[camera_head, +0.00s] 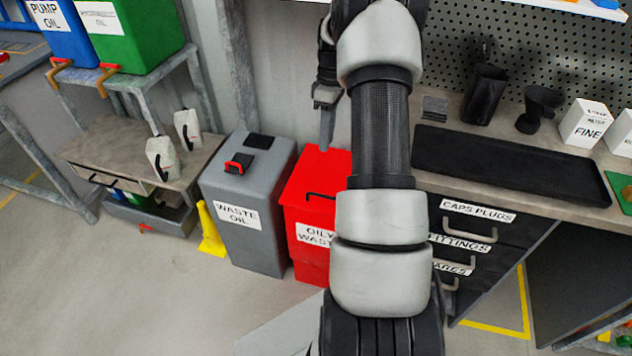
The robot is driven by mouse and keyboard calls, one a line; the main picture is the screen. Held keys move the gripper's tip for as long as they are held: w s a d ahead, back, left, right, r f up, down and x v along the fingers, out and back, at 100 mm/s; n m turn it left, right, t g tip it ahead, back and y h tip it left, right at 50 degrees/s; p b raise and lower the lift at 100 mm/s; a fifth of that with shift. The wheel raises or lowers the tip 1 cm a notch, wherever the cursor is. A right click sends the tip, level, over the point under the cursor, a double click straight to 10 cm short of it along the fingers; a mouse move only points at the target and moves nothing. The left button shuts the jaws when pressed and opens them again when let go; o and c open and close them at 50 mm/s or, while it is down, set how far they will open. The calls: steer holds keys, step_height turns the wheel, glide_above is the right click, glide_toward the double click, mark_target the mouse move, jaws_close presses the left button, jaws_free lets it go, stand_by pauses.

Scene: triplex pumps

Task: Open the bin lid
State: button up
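A red bin (300,228) labelled "OILY WASTE" stands in the middle on the floor. Its flat red lid (318,172) is down, with a thin black handle (321,196) near the front edge. My arm hides the right side of the bin and lid. My gripper (327,140) points down in front of the lid's back part in the picture. It appears above the lid and apart from the handle. One finger shows clearly, so I cannot tell whether it is open or shut. I see nothing held.
A grey "WASTE OIL" bin (240,245) with a red handle stands directly left. A yellow wedge-shaped object (211,230) stands beside it. A workbench (418,106) with drawers and a black tray (500,165) stands to the right. The floor in front is mostly clear.

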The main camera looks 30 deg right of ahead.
steer(key=b, duration=0.4)
glide_above(322, 201)
step_height(322, 201, down, 16)
steer(key=shift+s+f, duration=0.1)
steer(key=shift+f, duration=0.15)
jaws_close()
